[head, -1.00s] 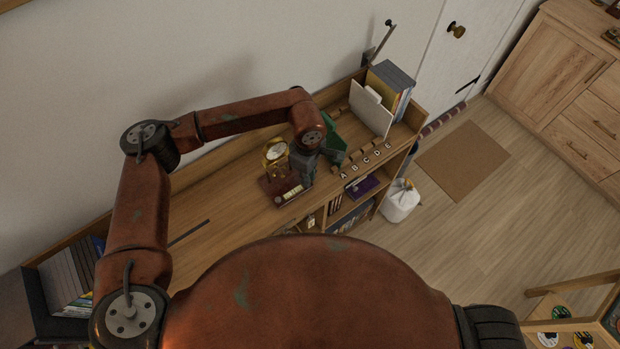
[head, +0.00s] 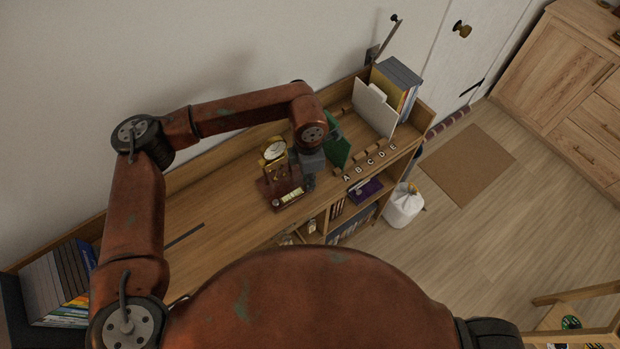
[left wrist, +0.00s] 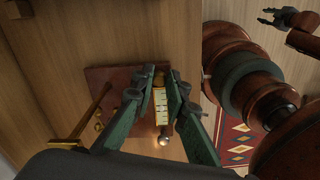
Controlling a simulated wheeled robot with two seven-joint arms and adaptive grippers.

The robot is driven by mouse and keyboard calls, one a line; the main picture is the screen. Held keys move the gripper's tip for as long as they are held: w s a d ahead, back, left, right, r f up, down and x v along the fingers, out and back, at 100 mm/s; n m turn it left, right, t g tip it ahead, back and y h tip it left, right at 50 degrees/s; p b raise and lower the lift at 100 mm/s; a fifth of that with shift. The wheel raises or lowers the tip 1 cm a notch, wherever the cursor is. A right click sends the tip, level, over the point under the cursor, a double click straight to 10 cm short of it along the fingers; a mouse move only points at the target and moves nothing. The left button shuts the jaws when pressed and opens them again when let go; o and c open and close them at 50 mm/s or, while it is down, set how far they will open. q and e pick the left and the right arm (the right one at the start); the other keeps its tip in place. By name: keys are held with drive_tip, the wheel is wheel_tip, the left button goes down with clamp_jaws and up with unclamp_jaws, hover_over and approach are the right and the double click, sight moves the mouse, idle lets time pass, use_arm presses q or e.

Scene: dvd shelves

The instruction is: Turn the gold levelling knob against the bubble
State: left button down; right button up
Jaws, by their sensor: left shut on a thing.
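A gold instrument with a round dial (head: 274,151) stands on a dark red-brown base (head: 271,201) on the shelf top. A pale yellow bubble vial (head: 291,196) lies along the base's front; it also shows in the left wrist view (left wrist: 160,104). The bubble itself is too small to read. My left gripper (head: 307,178) is at the base's right end, pointing down. In the left wrist view its green fingers (left wrist: 157,82) close on the gold levelling knob (left wrist: 158,78), which they partly hide. My right gripper (left wrist: 267,17) shows small at the top right there, open and empty.
Lettered wooden blocks (head: 368,162) and a green object (head: 338,151) are right of the gripper. Upright folders (head: 375,106) stand at the shelf's right end. A purple item (head: 366,189) lies below the top. The shelf top left of the instrument is mostly clear.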

use_arm(q)
drive_tip(key=shift+s+a+f+n, duration=0.15)
drive_tip(key=shift+s+f+n, duration=0.2)
drive_tip(key=shift+n, duration=0.25)
drive_tip(key=c, duration=2.1)
unclamp_jaws()
drive_tip(key=shift+o, duration=1)
drive_tip(key=shift+w+r, duration=0.15)
drive_tip(key=shift+r, duration=0.05)
drive_tip(key=shift+r, duration=0.1)
wheel_tip(320, 180, up, 12)
